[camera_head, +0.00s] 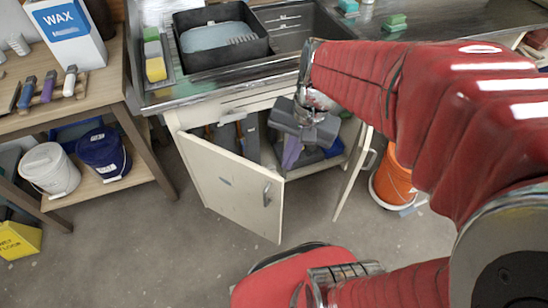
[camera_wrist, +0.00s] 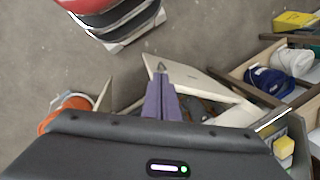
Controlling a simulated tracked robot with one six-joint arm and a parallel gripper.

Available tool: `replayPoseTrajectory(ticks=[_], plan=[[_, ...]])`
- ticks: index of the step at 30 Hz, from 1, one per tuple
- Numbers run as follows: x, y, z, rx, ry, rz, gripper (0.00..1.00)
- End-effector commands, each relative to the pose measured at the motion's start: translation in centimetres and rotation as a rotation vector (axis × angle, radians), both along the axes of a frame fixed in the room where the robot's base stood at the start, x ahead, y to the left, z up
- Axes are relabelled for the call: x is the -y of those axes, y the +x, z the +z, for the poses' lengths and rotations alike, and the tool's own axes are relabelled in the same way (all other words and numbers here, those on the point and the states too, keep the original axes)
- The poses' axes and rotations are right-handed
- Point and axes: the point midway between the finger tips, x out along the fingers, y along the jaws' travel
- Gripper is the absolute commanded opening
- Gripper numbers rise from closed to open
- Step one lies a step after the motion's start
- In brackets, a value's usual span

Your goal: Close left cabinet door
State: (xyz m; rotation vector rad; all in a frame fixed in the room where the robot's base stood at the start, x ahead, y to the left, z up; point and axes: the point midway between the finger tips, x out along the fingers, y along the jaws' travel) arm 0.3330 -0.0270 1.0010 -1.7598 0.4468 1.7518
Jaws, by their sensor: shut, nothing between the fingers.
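The left cabinet door (camera_head: 229,187), a pale cream panel with a metal handle (camera_head: 267,194), stands wide open below the sink and swung out towards me. It also shows in the wrist view (camera_wrist: 205,82) behind and to the right of my gripper. My gripper (camera_head: 289,162) has purple fingers, shut and empty, pointing down in front of the cabinet opening, right of the left door in the head view. In the wrist view the fingertips (camera_wrist: 161,68) overlap the door's edge; I cannot tell whether they touch it.
The right cabinet door (camera_head: 354,173) is also open, with an orange bucket (camera_head: 394,178) beside it. A wooden shelf with a white bucket (camera_head: 50,170) and a blue bucket (camera_head: 103,153) stands left. The sink counter (camera_head: 168,99) is above.

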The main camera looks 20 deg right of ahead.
Motion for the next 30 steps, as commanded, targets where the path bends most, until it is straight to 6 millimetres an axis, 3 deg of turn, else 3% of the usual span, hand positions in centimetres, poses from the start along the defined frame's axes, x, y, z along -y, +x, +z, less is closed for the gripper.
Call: replayPoseTrajectory(ticks=[30], plan=[[5.5,2.2,-14.6,-0.713,0.486,-0.953,0.0]])
